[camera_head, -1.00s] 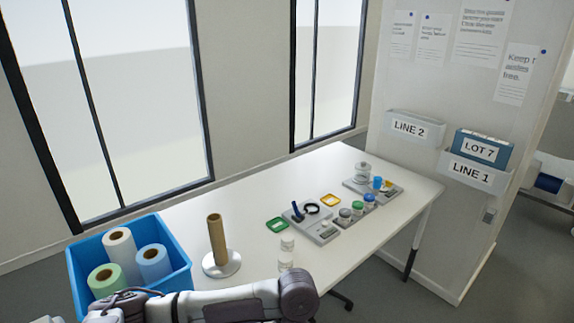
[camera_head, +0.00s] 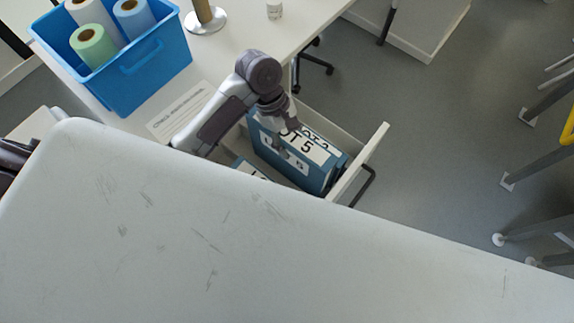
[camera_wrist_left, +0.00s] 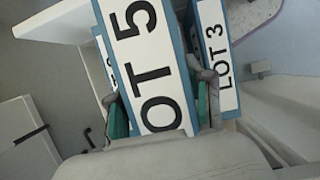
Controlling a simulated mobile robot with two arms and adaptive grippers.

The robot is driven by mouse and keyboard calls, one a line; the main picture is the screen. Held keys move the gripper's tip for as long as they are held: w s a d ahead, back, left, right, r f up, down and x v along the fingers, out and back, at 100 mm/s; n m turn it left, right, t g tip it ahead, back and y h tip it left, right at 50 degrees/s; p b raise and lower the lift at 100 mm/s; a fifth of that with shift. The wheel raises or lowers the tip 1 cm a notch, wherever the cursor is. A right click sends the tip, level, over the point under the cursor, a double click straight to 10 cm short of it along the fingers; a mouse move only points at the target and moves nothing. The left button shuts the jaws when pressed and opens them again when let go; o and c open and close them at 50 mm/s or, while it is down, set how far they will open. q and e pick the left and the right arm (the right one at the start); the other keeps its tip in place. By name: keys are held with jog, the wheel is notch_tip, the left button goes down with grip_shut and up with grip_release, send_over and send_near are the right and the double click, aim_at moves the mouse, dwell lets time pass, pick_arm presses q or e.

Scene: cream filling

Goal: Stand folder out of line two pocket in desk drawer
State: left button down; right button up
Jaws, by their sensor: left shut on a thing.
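A blue folder (camera_head: 315,182) with a white LOT 5 label stands in the open desk drawer (camera_head: 345,180). My left gripper (camera_head: 284,122) reaches down to its top edge from above. In the left wrist view my left gripper (camera_wrist_left: 160,112) is shut on the LOT 5 folder (camera_wrist_left: 145,62), one finger on each side. A LOT 3 folder (camera_wrist_left: 216,45) is close beside it. Another blue folder (camera_head: 243,165) shows partly in the drawer. I cannot tell whether the held folder touches the drawer floor. The line two pocket is out of view now. My right gripper is not in view.
A blue bin (camera_head: 165,80) of rolls and a paper-towel stand (camera_head: 206,22) are on the white desk (camera_head: 300,28). A paper sheet (camera_head: 180,110) lies near the arm. A pale scratched surface hides the lower view.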

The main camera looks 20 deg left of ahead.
aim_at(289, 166)
pick_arm(q)
notch_tip(289, 166, down, 14)
jog(key=shift+f+b, duration=0.15)
jog(key=shift+b, duration=0.9)
jog(key=shift+f, duration=0.25)
jog(key=shift+c, duration=2.2)
grip_release()
jog(key=shift+f, duration=0.1)
jog(key=p+v, duration=0.1)
jog(key=v, duration=1.1)
jog(key=shift+r+p, duration=0.2)
jog(key=shift+p, duration=0.1)
jog(key=shift+s, duration=0.15)
